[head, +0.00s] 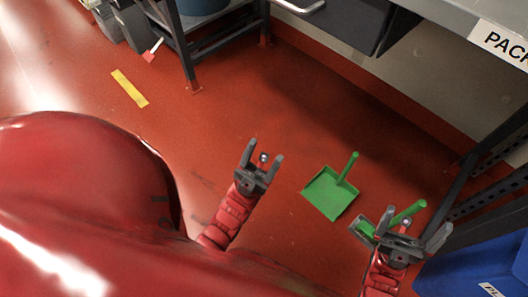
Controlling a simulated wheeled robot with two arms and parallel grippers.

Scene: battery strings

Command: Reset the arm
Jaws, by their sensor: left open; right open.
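My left gripper (262,162) is open and empty above the red floor, near the middle of the head view. My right gripper (403,232) is open, with its fingers spread, at the lower right. A green dustpan (328,194) with an upright handle lies on the floor between the two grippers. A second green-handled tool (408,213) shows behind my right gripper and is partly hidden by it; I cannot tell whether they touch.
A workbench with a drawer (335,28) and a grey packing table (450,15) stand at the back. A blue bin (480,270) is at the lower right, close to my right gripper. Yellow tape (130,88) marks the floor at left. Open floor lies between.

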